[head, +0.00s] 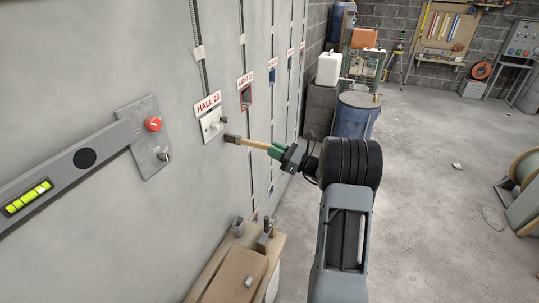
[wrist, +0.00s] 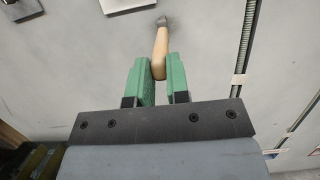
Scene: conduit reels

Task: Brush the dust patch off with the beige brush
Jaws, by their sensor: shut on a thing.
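In the wrist view the beige handle (wrist: 160,50) sits between the green fingers of my gripper (wrist: 160,82), with the head at the wall. I cannot tell whether the bristles touch the wall.
A metal plate with a red knob (head: 153,124) and a long spirit level (head: 70,167) are on the wall at left. A wooden bench (head: 240,270) stands below. A blue drum (head: 356,115) stands behind my arm. Open floor lies to the right.

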